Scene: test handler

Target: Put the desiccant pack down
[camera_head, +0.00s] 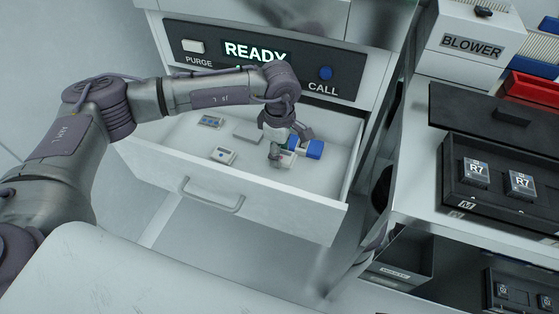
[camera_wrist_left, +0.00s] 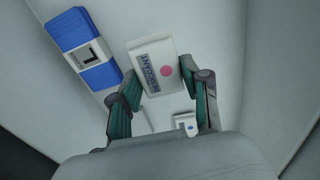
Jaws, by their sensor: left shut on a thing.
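The desiccant pack (camera_wrist_left: 153,64) is a white flat pack with a "DESICCANT" label and a pink-red dot in the left wrist view. My left gripper (camera_wrist_left: 163,88) is shut on it, with one green-padded finger at each side. In the head view my left gripper (camera_head: 287,148) reaches down into the open white drawer (camera_head: 280,216), and the pack (camera_head: 287,160) shows as a small pale patch by the fingers. I cannot tell whether the pack touches the drawer floor. My right gripper is not in view.
A blue-and-white block marked "L" (camera_wrist_left: 83,50) lies close beside the pack; it also shows in the head view (camera_head: 314,149). Several small grey-white items, one (camera_head: 224,155) near the front, lie left in the drawer. A panel (camera_head: 262,60) reads "READY".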

